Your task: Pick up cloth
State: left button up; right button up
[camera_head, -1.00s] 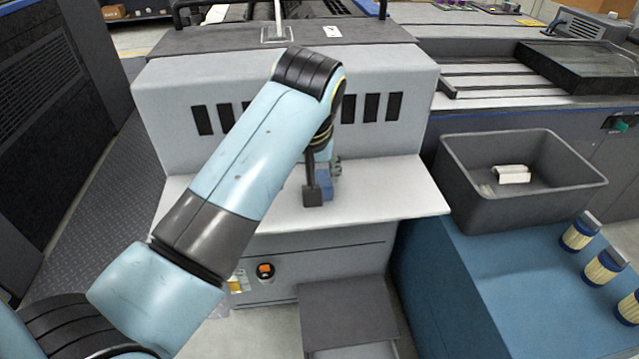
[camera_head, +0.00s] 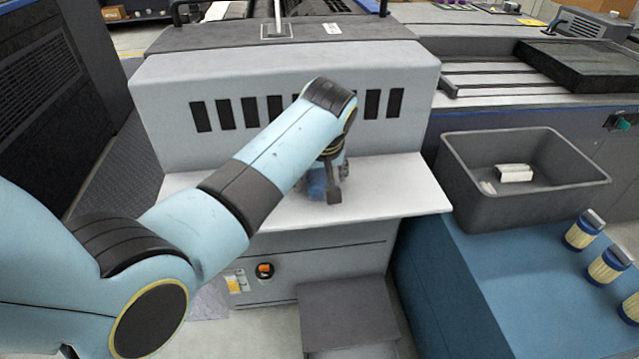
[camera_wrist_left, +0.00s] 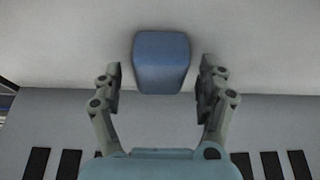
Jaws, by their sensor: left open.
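A blue block-like bundle, apparently the cloth (camera_wrist_left: 161,62), lies on the light grey shelf (camera_head: 395,190) of the machine. In the head view the cloth (camera_head: 316,184) is partly hidden behind my left gripper (camera_head: 334,195). In the left wrist view my left gripper (camera_wrist_left: 160,82) is open, with one finger on each side of the cloth and a gap on both sides. The fingers do not touch it there. My right gripper is not in view.
The machine's slotted grey front (camera_head: 230,80) rises behind the shelf. A dark grey bin (camera_head: 520,215) holding small white pieces stands on a blue surface (camera_head: 480,290) at right. Several yellow-and-blue cylinders (camera_head: 583,230) stand at the right edge. The shelf's right part is clear.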

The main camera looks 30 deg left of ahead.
pick_arm(q)
jog(key=shift+c, duration=0.4)
jog(key=c, duration=1)
jog(key=shift+c, duration=0.2)
